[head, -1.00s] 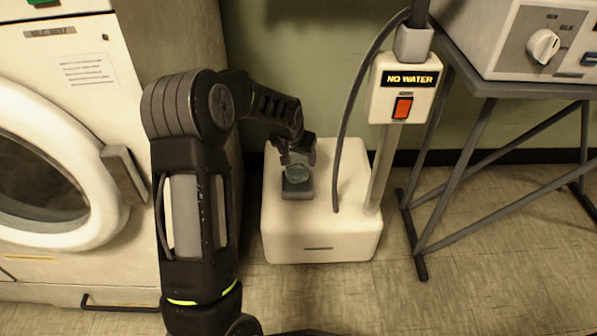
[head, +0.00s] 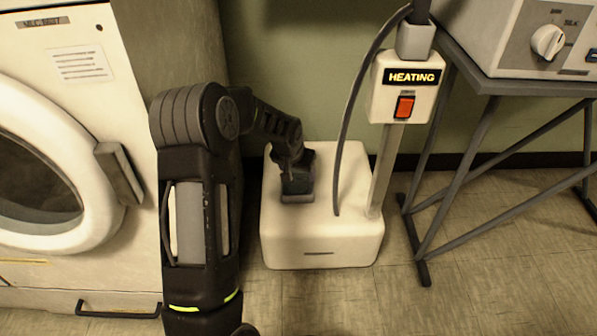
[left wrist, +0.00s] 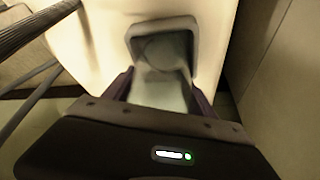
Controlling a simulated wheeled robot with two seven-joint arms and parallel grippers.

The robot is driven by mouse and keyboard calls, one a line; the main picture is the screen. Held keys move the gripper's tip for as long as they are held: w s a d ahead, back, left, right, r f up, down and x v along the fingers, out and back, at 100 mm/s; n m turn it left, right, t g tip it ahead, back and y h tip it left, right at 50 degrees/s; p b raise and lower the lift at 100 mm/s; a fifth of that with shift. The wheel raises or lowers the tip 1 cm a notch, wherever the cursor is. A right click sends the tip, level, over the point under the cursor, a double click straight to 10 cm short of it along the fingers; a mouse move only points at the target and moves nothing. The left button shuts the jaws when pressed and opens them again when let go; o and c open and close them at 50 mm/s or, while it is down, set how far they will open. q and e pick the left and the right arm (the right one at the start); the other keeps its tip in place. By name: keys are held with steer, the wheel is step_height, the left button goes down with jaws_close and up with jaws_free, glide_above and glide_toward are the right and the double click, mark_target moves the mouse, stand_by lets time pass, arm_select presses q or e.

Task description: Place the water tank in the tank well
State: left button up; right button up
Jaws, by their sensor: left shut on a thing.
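The white steamer base (head: 320,245) stands on the floor with a grey-rimmed tank well (head: 297,198) in its top. My left gripper (head: 297,178) points down right over the well and hides the tank in the head view. In the left wrist view the pale, translucent water tank (left wrist: 158,92) is between the fingers of my left gripper (left wrist: 160,82), which is shut on it. The tank's far end lies within the grey rim of the well (left wrist: 165,24). How deep it sits cannot be told. My right gripper is not in view.
A post on the base carries a box with a lit "HEATING" sign (head: 411,77) and a red switch (head: 404,106). A dark hose (head: 345,130) rises beside the well. A white round-door machine (head: 60,150) stands left, a metal-legged table (head: 470,150) right.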

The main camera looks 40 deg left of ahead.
arm_select(q)
steer(key=o, duration=1.5)
steer(key=shift+o, duration=0.2)
steer(key=shift+r, duration=0.2)
steer(key=p+v, duration=0.5)
steer(key=v, duration=0.7)
steer(key=shift+f, duration=0.1)
